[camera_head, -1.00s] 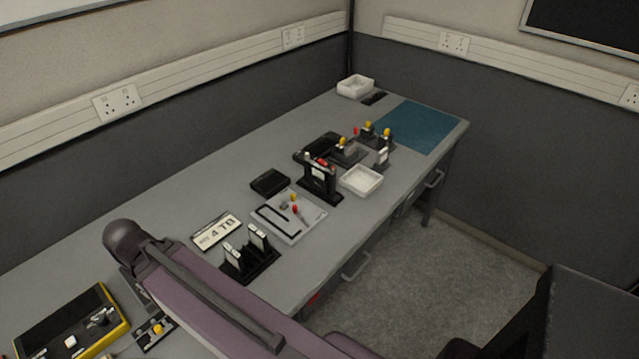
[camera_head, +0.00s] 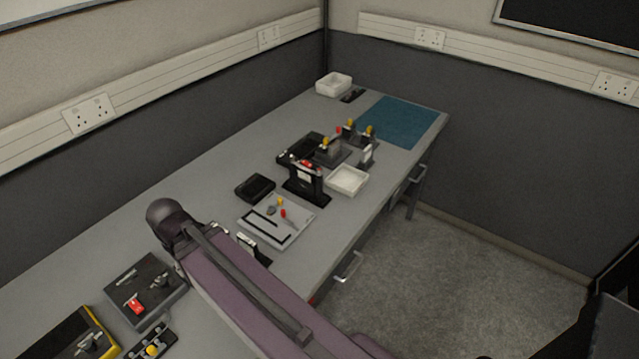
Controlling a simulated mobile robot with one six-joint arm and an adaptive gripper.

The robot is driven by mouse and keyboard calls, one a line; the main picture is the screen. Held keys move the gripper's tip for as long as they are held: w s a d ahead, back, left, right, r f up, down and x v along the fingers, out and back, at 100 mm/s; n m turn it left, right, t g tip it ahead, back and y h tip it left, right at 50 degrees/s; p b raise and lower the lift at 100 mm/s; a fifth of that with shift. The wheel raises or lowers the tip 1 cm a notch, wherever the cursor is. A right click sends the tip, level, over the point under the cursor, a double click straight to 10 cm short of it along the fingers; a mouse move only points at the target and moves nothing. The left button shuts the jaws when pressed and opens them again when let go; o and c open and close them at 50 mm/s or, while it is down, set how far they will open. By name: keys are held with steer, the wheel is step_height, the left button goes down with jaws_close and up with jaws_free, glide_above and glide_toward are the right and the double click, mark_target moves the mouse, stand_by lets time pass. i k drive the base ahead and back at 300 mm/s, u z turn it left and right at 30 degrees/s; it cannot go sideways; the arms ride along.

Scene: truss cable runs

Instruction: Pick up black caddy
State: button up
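A black upright holder (camera_head: 305,183) with a wide foot, a pale label and red pieces at its top stands mid-bench. It looks most like the black caddy, though I cannot be sure. A low black open box (camera_head: 255,188) lies to its left and also could bear that name. My purple arm link crosses the lower middle of the picture, ending in a dark round joint over the bench. My gripper is not in view, so what it holds cannot be seen.
A white tray (camera_head: 347,181) sits close right of the holder. A grey board (camera_head: 277,220) with small parts lies in front. Dark blocks with yellow knobs (camera_head: 333,150) stand behind. A blue mat (camera_head: 403,122) covers the far end.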

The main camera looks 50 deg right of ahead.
mark_target(314, 190)
steer(key=z, duration=1.25)
steer(key=k, duration=0.9)
steer(key=i, duration=0.85)
